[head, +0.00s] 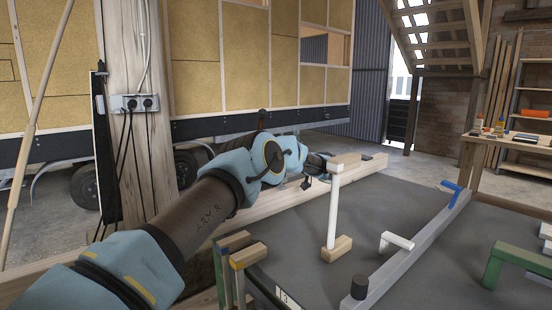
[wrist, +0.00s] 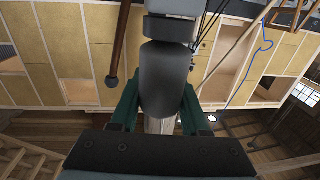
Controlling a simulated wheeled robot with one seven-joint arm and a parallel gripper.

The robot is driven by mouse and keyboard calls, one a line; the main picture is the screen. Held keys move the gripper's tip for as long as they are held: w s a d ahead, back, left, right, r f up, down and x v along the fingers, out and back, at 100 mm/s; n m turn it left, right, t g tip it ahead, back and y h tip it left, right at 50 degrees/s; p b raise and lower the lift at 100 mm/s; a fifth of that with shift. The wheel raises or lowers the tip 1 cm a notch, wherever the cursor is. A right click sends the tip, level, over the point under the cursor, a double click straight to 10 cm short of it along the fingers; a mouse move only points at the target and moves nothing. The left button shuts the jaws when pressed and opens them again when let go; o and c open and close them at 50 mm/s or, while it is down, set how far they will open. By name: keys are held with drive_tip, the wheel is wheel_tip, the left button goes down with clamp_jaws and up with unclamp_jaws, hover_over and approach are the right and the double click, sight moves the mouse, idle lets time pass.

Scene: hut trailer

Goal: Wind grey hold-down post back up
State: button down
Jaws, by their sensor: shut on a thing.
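In the wrist view my gripper (wrist: 161,98) has its two green fingers closed on either side of a dark grey, rounded body, which I take to be the grey hold-down post (wrist: 165,75).
A white upright (head: 334,205) with wooden end blocks stands right of my arm. A long grey bar (head: 420,238) with clamps lies on the dark table. A timber post (head: 135,110) with sockets stands left. A brown rod (wrist: 120,45) hangs beside the held body.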

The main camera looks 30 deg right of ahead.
drive_tip(key=shift+a+n+y, duration=0.15)
drive_tip(key=shift+n+y, duration=0.25)
drive_tip(key=shift+y, duration=0.2)
drive_tip(key=shift+c, duration=1.9)
unclamp_jaws()
wheel_tip(320, 180, up, 10)
drive_tip(key=b, duration=0.1)
drive_tip(key=shift+b, duration=0.4)
